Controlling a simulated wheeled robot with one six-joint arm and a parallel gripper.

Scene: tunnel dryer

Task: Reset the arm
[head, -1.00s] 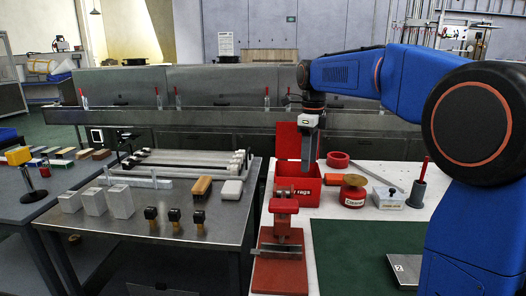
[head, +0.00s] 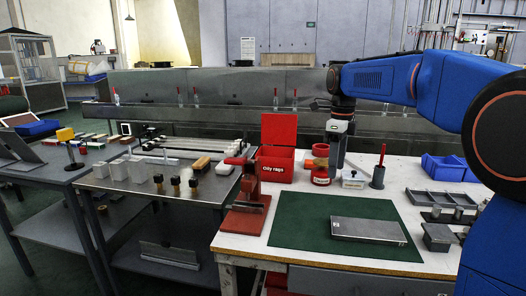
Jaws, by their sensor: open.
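My blue arm reaches in from the right in the head view, and its forearm runs left to a wrist that points down. My gripper (head: 337,160) hangs at the wrist's lower end, above the back part of the white workbench (head: 236,243). It appears empty. It is in front of or above the gap between a red round container (head: 320,176) and a white labelled block (head: 353,181). I cannot tell its exact height over the bench.
A red oily-rags bin (head: 276,165) with its lid up stands left of my gripper. A red fixture (head: 247,190), a green mat (head: 300,230) with a metal plate (head: 368,230), and blue bins (head: 445,167) share the bench.

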